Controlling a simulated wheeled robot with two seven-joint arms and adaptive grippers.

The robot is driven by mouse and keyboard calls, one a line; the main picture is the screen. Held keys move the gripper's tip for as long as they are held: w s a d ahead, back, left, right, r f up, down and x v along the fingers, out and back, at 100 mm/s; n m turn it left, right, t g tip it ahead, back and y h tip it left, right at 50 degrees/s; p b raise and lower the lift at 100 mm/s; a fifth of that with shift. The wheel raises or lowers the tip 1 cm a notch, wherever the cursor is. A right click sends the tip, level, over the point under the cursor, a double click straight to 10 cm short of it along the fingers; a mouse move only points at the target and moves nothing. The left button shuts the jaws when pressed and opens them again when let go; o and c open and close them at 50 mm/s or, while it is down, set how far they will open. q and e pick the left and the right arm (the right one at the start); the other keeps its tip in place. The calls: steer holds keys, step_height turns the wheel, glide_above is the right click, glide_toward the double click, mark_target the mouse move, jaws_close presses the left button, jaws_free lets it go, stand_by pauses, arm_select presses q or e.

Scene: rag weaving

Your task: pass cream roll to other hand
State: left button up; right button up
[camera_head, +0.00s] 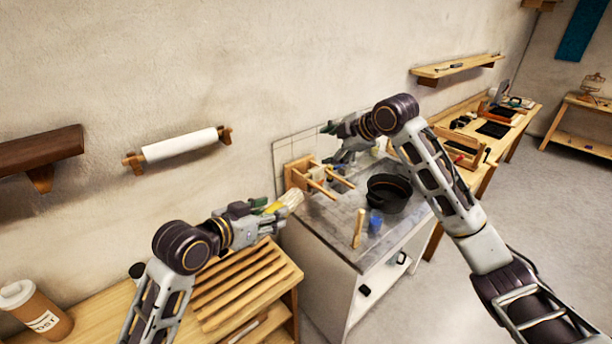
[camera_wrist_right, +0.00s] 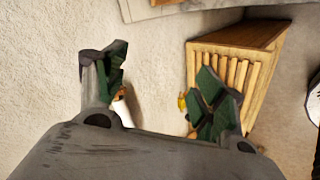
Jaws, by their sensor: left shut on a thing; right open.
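The cream roll (camera_head: 291,199) shows in the head view at the tip of my left gripper (camera_head: 268,210). The left gripper is shut on it, and a yellow part shows beside the fingers. The roll is held up above the slatted wooden rack's right end, tilted up to the right. My right gripper (camera_head: 345,142) is up and to the right of the roll, apart from it, near the wall above the counter. In the right wrist view the fingers of the right gripper (camera_wrist_right: 165,88) are spread with nothing gripped between them. A small yellow bit (camera_wrist_right: 182,103) is partly hidden by a finger.
A grey-topped counter (camera_head: 345,243) holds a black pot (camera_head: 390,193), a wooden peg frame (camera_head: 309,177) and a blue item (camera_head: 375,222). The slatted rack (camera_head: 240,285) stands below my left gripper. A white roll (camera_head: 180,145) hangs on the wall. A cup (camera_head: 36,309) stands lower left.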

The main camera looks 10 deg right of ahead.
steer(key=s+a+r+n+g, duration=0.1)
steer(key=s+a+n+g, duration=0.1)
steer(key=s+a+n, duration=0.35)
steer(key=n+g+h, duration=0.1)
steer(key=n+g, duration=0.2)
glide_toward(288, 201)
steer(key=s+r, duration=0.1)
steer(key=shift+d+r, duration=0.1)
steer(key=shift+d, duration=0.1)
steer(key=shift+m, duration=0.25)
steer(key=shift+w+x, duration=0.15)
steer(key=shift+x, duration=2.85)
steer(key=shift+w+x, duration=0.1)
steer(key=shift+x, duration=2.95)
steer(key=shift+d, duration=0.15)
steer(key=c, duration=1.1)
arm_select(q)
steer(key=o, duration=1.2)
arm_select(e)
steer(key=shift+r+t, duration=0.1)
steer(key=shift+t, duration=0.2)
steer(key=shift+c, duration=0.6)
